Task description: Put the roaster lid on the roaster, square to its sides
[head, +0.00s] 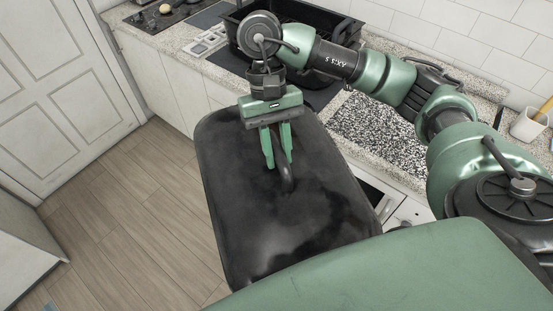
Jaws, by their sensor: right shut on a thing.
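The roaster lid (285,225) is a large dark rounded rectangle with a loop handle on top. My right gripper (278,163) is shut on the lid's handle and holds the lid in front of the counter, over the floor. The lid looks tilted, with its top face toward the camera. The black roaster (322,24) stands on the counter behind my right arm, beyond the lid. Its rim and inside partly show; the arm hides much of its front. My left gripper is not in view.
The speckled counter (375,130) runs along the tiled wall. A slotted metal piece (205,42) and a dark hob (165,15) lie left of the roaster. A white cup (527,125) stands at the right. The wooden floor (150,215) is clear; a white door is at left.

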